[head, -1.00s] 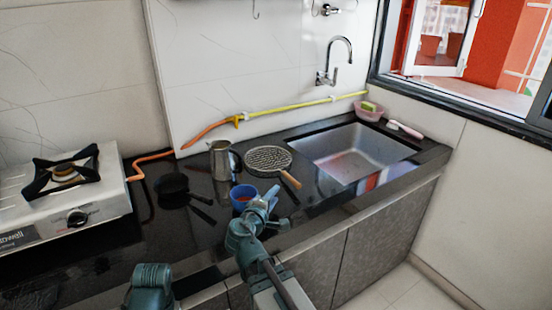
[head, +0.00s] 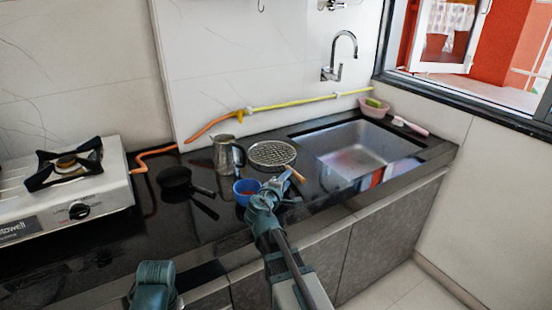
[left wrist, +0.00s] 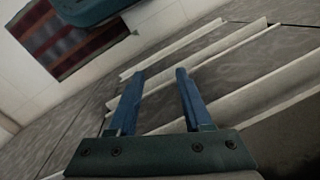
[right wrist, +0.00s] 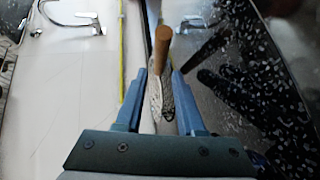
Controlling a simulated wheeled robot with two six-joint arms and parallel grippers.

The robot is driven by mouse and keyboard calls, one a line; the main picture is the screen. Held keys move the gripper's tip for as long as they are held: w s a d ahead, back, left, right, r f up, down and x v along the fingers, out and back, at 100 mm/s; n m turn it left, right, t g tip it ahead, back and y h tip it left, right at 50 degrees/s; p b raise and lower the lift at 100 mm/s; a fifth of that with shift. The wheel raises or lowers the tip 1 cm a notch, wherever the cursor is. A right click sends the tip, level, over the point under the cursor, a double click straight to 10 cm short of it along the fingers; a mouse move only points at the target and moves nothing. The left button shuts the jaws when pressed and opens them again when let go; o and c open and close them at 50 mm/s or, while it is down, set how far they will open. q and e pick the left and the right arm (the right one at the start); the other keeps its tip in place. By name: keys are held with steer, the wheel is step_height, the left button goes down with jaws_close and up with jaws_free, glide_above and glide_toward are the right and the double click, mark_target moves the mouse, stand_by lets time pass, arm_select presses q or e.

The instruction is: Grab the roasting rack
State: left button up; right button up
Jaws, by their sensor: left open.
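The roasting rack (head: 271,154) is a round wire mesh with a wooden handle, lying on the black counter beside the sink. Its handle points toward the front right.
A blue cup (head: 246,191) stands close left of my right gripper. A metal jug (head: 225,155) stands left of the rack, and a dark pan (head: 175,178) lies farther left. The sink (head: 350,150) is to the right, the gas stove (head: 60,190) far left.

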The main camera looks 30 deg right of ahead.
mark_target(294, 174)
steer(key=x, duration=0.2)
steer(key=b+x, duration=0.1)
steer(key=x, duration=0.2)
steer(key=shift+w+a, duration=0.15)
steer(key=shift+w, duration=0.15)
steer(key=shift+s, duration=0.1)
steer(key=shift+c, duration=0.3)
jaws_close()
